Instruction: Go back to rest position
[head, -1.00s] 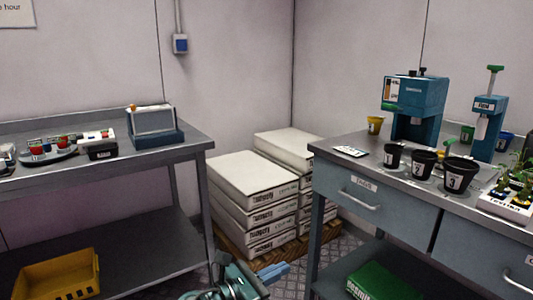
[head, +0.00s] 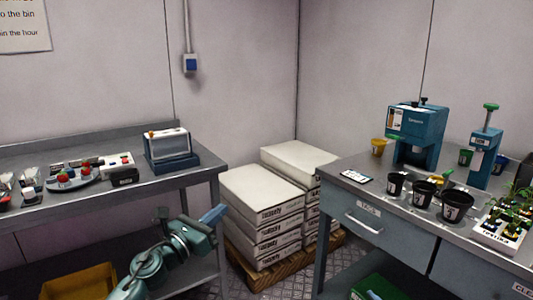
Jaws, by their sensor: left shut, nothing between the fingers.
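My left gripper (head: 214,214) is in the lower middle of the head view, at the end of my teal arm. It is shut and empty. It is in front of the left bench's right end and left of the stacked white boxes, apart from anything I can make out. My right gripper is not in view.
The left bench (head: 75,205) carries a boxy device (head: 168,147) and small items; a yellow crate (head: 78,283) is below. White boxes (head: 262,195) stand on a pallet. The right bench (head: 350,200) holds black pots (head: 422,193), a blue machine (head: 416,130) and a plant tray (head: 495,235).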

